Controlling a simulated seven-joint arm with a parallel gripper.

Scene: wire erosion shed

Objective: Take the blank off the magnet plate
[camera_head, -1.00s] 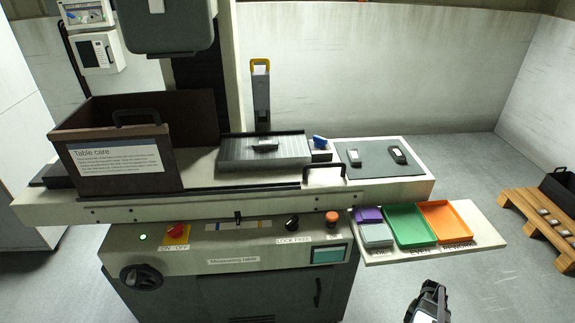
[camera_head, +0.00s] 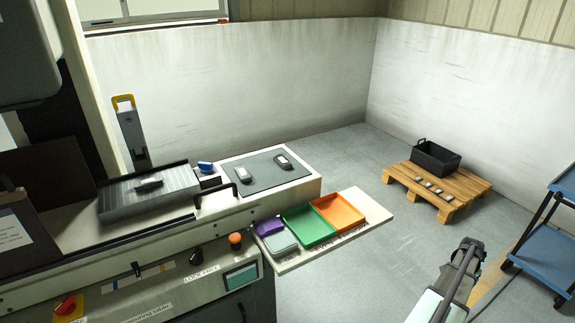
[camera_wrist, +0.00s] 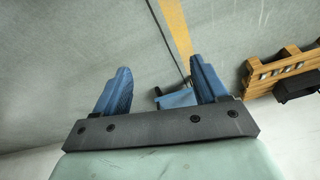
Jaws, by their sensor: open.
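The magnet plate (camera_head: 118,205) is a dark grey ribbed slab on the machine table at the left of the head view. The blank (camera_head: 149,185), a small dark piece, lies on top of it. My gripper (camera_head: 470,243) is at the lower right of the head view, over the open floor and far from the plate. In the wrist view my gripper (camera_wrist: 160,85) shows two blue fingers spread apart with nothing between them.
A dark mat (camera_head: 262,176) with two small pieces lies right of the plate. A shelf holds a green tray (camera_head: 308,236), an orange tray (camera_head: 340,212) and purple and grey items. A pallet (camera_head: 470,186) with a black crate (camera_head: 437,158) and a blue cart (camera_head: 545,258) stand right.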

